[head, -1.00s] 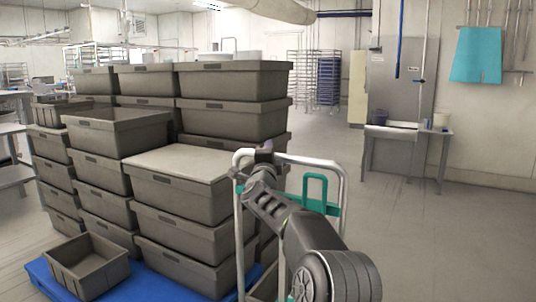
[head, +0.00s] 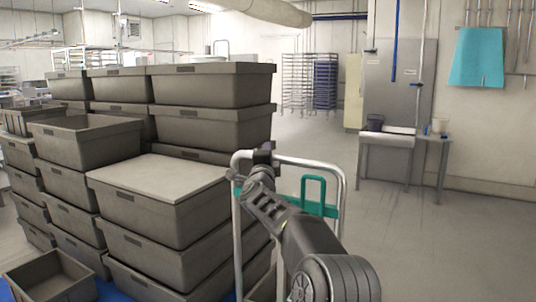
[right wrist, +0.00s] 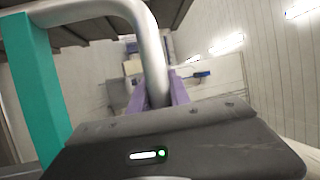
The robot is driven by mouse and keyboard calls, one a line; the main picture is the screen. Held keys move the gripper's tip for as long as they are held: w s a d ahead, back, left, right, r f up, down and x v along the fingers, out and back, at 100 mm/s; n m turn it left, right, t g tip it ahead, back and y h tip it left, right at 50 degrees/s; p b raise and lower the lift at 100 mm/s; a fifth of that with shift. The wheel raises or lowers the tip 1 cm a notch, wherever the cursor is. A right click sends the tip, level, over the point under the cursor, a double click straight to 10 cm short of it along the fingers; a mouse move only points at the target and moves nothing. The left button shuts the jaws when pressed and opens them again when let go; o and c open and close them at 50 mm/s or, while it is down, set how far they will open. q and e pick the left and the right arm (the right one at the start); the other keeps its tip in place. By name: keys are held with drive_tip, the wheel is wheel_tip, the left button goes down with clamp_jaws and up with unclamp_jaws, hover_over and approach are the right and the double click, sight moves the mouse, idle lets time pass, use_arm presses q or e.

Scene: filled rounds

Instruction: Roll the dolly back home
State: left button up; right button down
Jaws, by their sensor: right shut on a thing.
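The dolly's silver tube handle (head: 342,190), with a teal crossbar and loop (head: 313,194), stands upright in front of me in the head view. My right gripper (head: 264,152) is at the top left corner of this handle. In the right wrist view the bent silver tube (right wrist: 150,50) runs between the purple fingers (right wrist: 166,92), which are shut on it. My right arm hides part of the dolly, and its lower part is mostly out of view. My left gripper is not in view.
Tall stacks of grey crates (head: 165,215) stand close at the left of the dolly, on a blue base (head: 110,290). A small table (head: 388,139) stands by the right wall, with wire racks (head: 297,82) far back. The floor ahead and right is clear.

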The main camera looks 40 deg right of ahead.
drive_tip(key=shift+s+d+r, duration=0.2)
drive_tip(key=c, duration=1.6)
unclamp_jaws()
drive_tip(key=shift+o, duration=0.5)
drive_tip(key=shift+w+d+f, duration=0.1)
drive_tip(key=shift+d+f, duration=0.05)
drive_tip(key=o, duration=0.3)
drive_tip(key=shift+w, duration=0.1)
drive_tip(key=v, duration=0.8)
drive_tip(key=shift+b, duration=0.4)
drive_tip(key=shift+w+f, duration=0.1)
